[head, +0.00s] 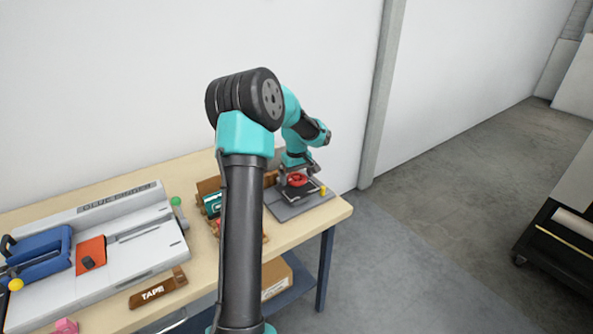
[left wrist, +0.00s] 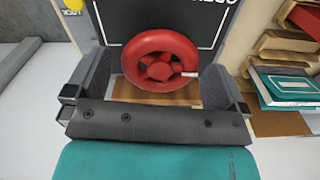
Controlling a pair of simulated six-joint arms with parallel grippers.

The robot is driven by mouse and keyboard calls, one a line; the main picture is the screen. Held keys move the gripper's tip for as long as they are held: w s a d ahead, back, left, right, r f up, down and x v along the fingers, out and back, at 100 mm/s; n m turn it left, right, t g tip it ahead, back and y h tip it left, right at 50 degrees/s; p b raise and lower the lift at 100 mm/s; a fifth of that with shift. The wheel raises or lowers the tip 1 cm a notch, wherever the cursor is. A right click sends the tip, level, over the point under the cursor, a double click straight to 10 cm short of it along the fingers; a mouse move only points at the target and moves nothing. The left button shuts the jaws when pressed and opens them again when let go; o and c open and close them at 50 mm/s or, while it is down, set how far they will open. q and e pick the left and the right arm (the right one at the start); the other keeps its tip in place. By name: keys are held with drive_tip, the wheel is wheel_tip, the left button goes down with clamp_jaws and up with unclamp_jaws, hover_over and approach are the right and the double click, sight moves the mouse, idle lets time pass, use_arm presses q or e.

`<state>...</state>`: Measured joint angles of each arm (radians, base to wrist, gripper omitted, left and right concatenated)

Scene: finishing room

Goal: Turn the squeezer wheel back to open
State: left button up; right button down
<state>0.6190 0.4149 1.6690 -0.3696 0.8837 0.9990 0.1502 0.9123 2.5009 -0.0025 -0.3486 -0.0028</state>
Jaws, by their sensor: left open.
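The squeezer (head: 312,201) stands at the right end of the workbench, with a dark grey base. Its red wheel (head: 297,181) shows below my left gripper (head: 296,170). In the left wrist view the red wheel (left wrist: 160,60) has a dark red hub and a small white mark on its right rim. My left gripper (left wrist: 158,72) is open, with one finger on each side of the wheel. I cannot tell whether the fingers touch the rim. My arm hides part of the bench beside the squeezer. My right gripper is not in view.
Left of the squeezer is a brown box (head: 207,187) with green packets. A white and grey cutting machine (head: 140,222) with a blue part (head: 40,256) fills the bench's left. A brown tape block (head: 158,288) lies in front. The wall is close behind.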

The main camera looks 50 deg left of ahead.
sight(296, 177)
use_arm(q)
wheel_tip(296, 177, up, 17)
drive_tip(key=shift+r, duration=0.2)
idle(0.5)
drive_tip(key=w+d+f+m, duration=0.1)
drive_tip(key=w+d+f, duration=0.1)
drive_tip(key=d+f, duration=0.2)
drive_tip(key=w+d+f+m+h, duration=0.1)
drive_tip(key=w+d+f+m, duration=0.1)
drive_tip(key=d+f, duration=0.3)
drive_tip(key=w+d+f+m, duration=0.2)
drive_tip(key=d+f, duration=0.3)
drive_tip(key=f, duration=0.6)
drive_tip(key=shift+w+d+f+t+h, duration=0.1)
drive_tip(key=shift+w+f+t+h, duration=0.1)
drive_tip(key=shift+w, duration=0.25)
drive_tip(key=shift+w+f+t+h, duration=0.1)
drive_tip(key=shift+w+t, duration=0.1)
drive_tip(key=shift+w, duration=0.25)
drive_tip(key=s+d+f+m+h, duration=0.1)
drive_tip(key=s+d+f+m, duration=0.2)
drive_tip(key=d+f, duration=0.7)
drive_tip(key=s+d+f+m+h, duration=0.1)
drive_tip(key=s+d+f+m, duration=0.2)
drive_tip(key=d+f, duration=0.7)
drive_tip(key=s+d+f+m, duration=0.3)
drive_tip(key=s+d+f, duration=0.1)
drive_tip(key=s+d, duration=0.7)
drive_tip(key=shift+s, duration=0.45)
